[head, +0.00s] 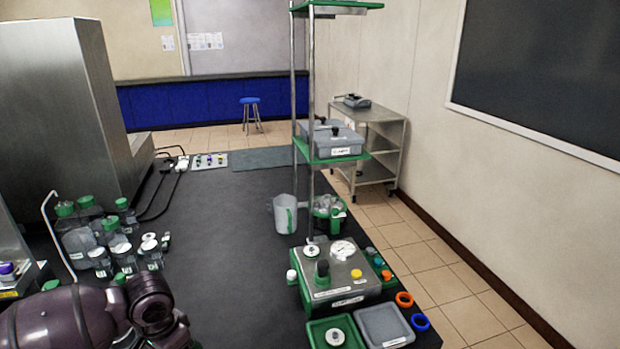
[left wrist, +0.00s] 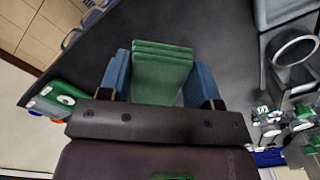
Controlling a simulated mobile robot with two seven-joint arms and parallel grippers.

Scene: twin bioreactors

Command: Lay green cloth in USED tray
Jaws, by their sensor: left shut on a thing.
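The green cloth (left wrist: 163,72) is a folded, layered pad between the blue fingers of my left gripper (left wrist: 157,85) in the left wrist view. The gripper is shut on it, above the dark bench top. In the head view my left arm is at the lower left, and its gripper and the cloth are out of frame. A grey shallow tray (head: 384,327) with a white label sits at the bench's front right. A green tray (head: 318,333) holding a round white-topped item is beside it. The labels are too small to read, so I cannot tell which is USED. My right gripper is not in view.
A metal-topped green box (head: 340,273) stands behind the trays. Orange and blue rings (head: 420,322) lie right of the grey tray. A tall rack with green shelves (head: 333,151) rises behind. Capped bottles (head: 103,226) crowd the left. The middle of the dark bench (head: 225,245) is clear.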

